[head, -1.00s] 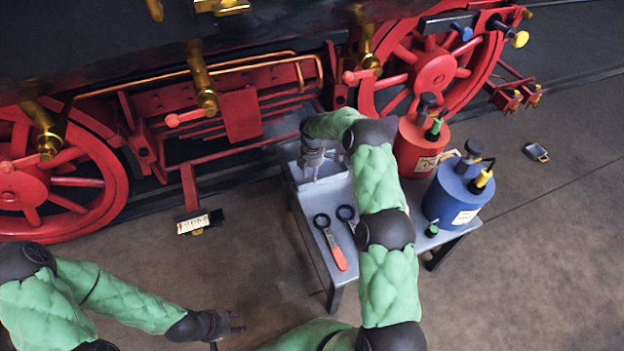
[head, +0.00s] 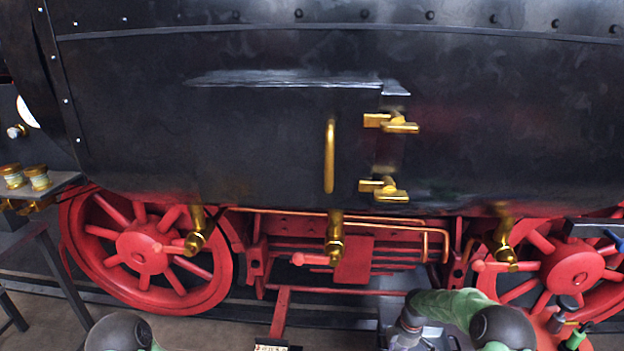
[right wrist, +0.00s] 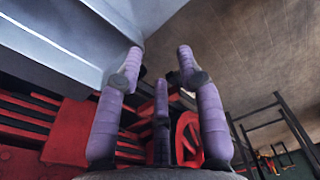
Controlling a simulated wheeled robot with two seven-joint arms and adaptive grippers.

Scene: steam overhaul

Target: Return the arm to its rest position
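My right arm (head: 455,308) enters the head view at the lower right, its green padded sleeve and dark joint bent toward the locomotive's underside. Its hand is low at the bottom edge, and its fingertips are cut off there. In the right wrist view the purple fingers of my right gripper (right wrist: 158,66) stand apart with nothing between them. A grey-blue surface (right wrist: 50,40) is close by at the upper left of that view. Of my left arm only a dark joint (head: 118,331) shows at the bottom left; its gripper is out of frame.
The black locomotive side (head: 250,120) with a brass handle (head: 329,155) fills the head view. Red wheels (head: 140,250) and a red frame sit below it. A dark stand with brass-lidded jars (head: 38,178) is at the left. Bare floor (right wrist: 235,45) shows in the wrist view.

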